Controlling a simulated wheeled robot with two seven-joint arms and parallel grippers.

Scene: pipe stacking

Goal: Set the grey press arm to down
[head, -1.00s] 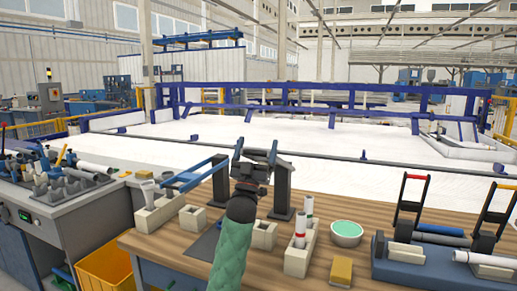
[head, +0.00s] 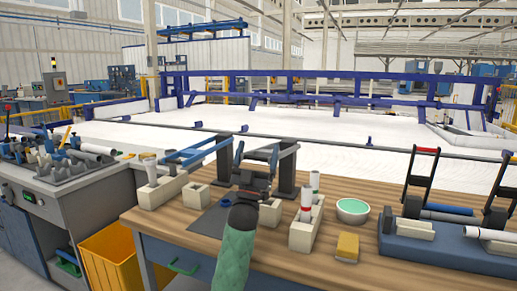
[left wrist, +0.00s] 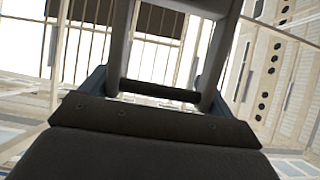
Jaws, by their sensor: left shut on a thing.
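My left gripper (head: 256,160) is in front of two dark upright posts, the right one (head: 287,177) plainly visible. It is shut on the dark crossbar handle (left wrist: 160,90) of the grey press arm, whose grey frame (left wrist: 213,58) rises above the crossbar in the left wrist view. In the head view a grey bar (head: 288,148) of the press arm shows near the top of the right post. My gripper and forearm hide much of the arm, and its exact tilt is hard to tell. My right gripper is out of view.
Blue bars (head: 190,153) stick out left of the posts. Cream blocks (head: 160,190), a double holder with white tubes (head: 306,225), a green bowl (head: 352,210) and a yellow sponge-like block (head: 347,246) stand on the wooden table. A blue rack (head: 440,245) is at right.

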